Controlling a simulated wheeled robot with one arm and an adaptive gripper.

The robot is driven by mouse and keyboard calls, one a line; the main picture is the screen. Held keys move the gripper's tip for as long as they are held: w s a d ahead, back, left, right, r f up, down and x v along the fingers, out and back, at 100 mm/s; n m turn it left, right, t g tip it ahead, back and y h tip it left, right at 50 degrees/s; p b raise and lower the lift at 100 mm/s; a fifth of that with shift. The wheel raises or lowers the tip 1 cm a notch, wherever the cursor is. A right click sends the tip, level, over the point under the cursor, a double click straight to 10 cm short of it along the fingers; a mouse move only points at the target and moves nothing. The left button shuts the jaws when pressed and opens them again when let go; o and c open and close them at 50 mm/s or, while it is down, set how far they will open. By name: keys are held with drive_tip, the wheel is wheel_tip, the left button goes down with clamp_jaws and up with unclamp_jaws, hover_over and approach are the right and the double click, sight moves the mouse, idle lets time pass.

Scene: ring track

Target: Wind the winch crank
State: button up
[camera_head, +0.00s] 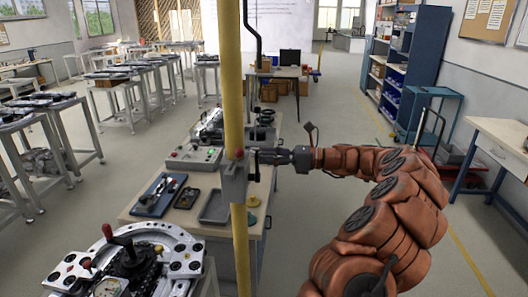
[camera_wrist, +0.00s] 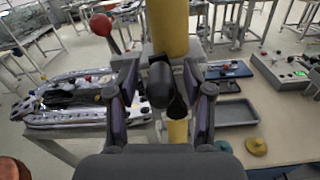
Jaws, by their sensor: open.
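The winch is a grey box (camera_head: 234,182) fixed to a yellow upright post (camera_head: 231,80). In the wrist view the post (camera_wrist: 167,28) rises behind a black, rounded crank handle (camera_wrist: 160,82). The handle points toward the wrist camera and lies between the two fingers of my gripper (camera_wrist: 161,92). The fingers are open, with a visible gap on each side of the handle. In the head view my gripper (camera_head: 268,157) reaches in from the right, close beside the post, and largely hides the crank.
A worktable with trays (camera_head: 215,206) and a control box (camera_head: 194,157) stands behind the post. A round machine with a red-knobbed lever (camera_head: 110,232) is at lower left. A blue shelf (camera_head: 414,62) stands at back right. Floor between is clear.

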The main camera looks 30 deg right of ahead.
drive_tip(key=shift+w+a, duration=0.5)
drive_tip(key=shift+c, duration=0.3)
clamp_jaws()
